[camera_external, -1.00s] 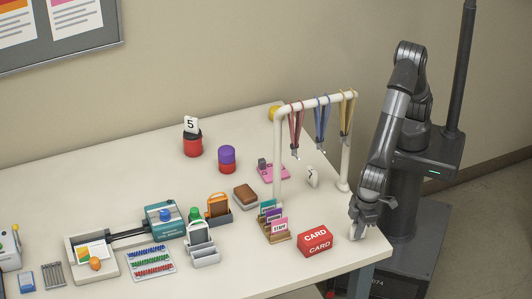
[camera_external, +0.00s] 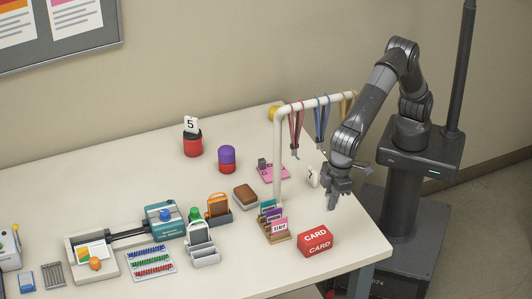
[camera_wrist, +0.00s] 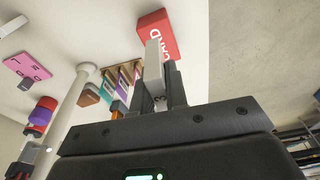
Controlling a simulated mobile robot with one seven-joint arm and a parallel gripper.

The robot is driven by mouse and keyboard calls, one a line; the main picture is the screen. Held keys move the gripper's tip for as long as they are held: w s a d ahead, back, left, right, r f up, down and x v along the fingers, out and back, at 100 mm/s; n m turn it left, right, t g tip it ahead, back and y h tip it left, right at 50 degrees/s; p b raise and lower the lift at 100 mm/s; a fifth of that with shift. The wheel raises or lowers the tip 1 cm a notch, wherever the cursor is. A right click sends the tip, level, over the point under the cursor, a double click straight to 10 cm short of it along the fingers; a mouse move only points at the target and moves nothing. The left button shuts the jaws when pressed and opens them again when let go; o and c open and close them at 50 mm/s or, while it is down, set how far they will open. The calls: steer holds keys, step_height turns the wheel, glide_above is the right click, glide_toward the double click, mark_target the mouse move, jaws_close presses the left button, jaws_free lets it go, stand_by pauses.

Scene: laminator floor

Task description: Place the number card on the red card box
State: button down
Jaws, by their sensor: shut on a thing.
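My gripper (camera_external: 333,194) hangs low over the right side of the table, behind and right of the red card box (camera_external: 315,240). A bit of white also shows under the fingers in the outside view. The red card box lies apart from the gripper on the table, lettered CARD, and shows beyond the fingers in the wrist view (camera_wrist: 157,35).
A small white piece with a dark mark (camera_external: 313,178) stands behind my gripper. The white lanyard rail (camera_external: 277,150) rises close by. A wooden card rack (camera_external: 280,237) stands left of the red box. The table corner right of the box is clear.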

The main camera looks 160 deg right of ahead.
steer(key=shift+w+d+r, duration=0.1)
steer(key=shift+w+d, duration=0.15)
steer(key=shift+d, duration=0.2)
step_height(320, 180, down, 10)
steer(key=shift+d+r, duration=0.1)
steer(key=shift+r, duration=0.15)
steer(key=shift+f, duration=0.15)
steer(key=c, duration=1.4)
jaws_free()
steer(key=shift+c, duration=0.2)
